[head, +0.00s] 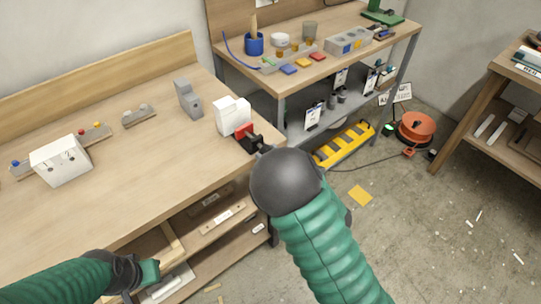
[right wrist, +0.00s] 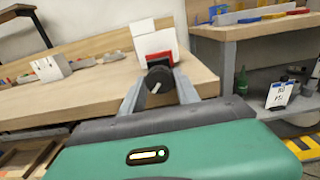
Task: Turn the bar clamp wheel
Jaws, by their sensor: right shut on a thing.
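The bar clamp (head: 245,132), red and black, sits at the right front corner of the wooden bench, against a white block (head: 232,115). In the right wrist view, its dark round wheel (right wrist: 159,79) with a pale mark faces me. My right gripper (right wrist: 158,92) has one grey finger on each side of the wheel and is shut on it. In the head view, my dark wrist hides most of this gripper and the wheel. My left gripper (head: 150,272) is low at the bottom left, in front of the bench and away from the clamp; its fingers are not clear.
The bench (head: 150,165) also holds a grey block (head: 187,98), a small grey bracket (head: 138,116) and a white box (head: 61,160). A second table (head: 290,95) with several parts stands behind. An orange cable reel (head: 415,128) lies on the floor at right.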

